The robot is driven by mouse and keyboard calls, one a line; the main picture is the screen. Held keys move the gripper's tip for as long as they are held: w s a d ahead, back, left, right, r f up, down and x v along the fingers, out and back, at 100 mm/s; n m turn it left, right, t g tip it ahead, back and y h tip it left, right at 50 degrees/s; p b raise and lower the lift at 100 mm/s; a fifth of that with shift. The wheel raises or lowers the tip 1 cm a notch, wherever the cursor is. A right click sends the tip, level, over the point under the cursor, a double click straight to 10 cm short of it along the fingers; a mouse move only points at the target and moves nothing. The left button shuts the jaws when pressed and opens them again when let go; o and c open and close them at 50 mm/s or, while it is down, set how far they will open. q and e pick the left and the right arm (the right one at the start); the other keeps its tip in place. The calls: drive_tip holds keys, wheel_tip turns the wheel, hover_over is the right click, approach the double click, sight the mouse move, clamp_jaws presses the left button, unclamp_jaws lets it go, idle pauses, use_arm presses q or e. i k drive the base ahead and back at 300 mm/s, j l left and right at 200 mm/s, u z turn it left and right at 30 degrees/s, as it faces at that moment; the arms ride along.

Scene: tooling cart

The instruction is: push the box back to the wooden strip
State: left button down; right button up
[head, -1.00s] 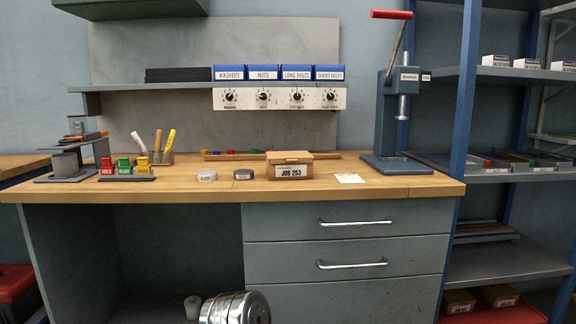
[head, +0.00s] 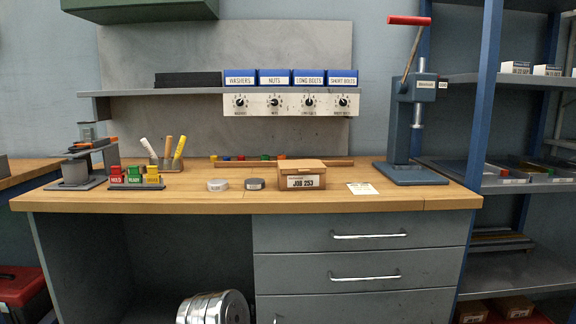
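The box (head: 301,182) is a small brown carton with a lid and a white label reading JOB 253. It sits on the wooden bench top, right of the middle. The wooden strip (head: 338,164) lies along the back of the bench, behind the box. A narrow stretch of bench seems to separate them, though the box hides part of the strip. Several coloured pieces show at the strip's left part. Neither gripper is in view. A rounded silver part, likely mine, shows at the bottom edge.
Two round discs, one light (head: 218,185) and one dark (head: 255,184), lie left of the box. A paper card (head: 362,188) lies to its right, and a blue press (head: 408,150) stands farther right. The bench (head: 240,203) is clear in front of the box.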

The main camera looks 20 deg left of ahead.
sight(287, 182)
drive_tip(key=i+l+u, duration=0.15)
drive_tip(key=u, duration=0.2)
drive_tip(key=i+l+u, duration=0.1)
drive_tip(key=l+u, duration=0.2)
drive_tip(key=l, duration=0.2)
drive_tip(key=l+u, duration=0.25)
drive_tip(key=l, duration=0.25)
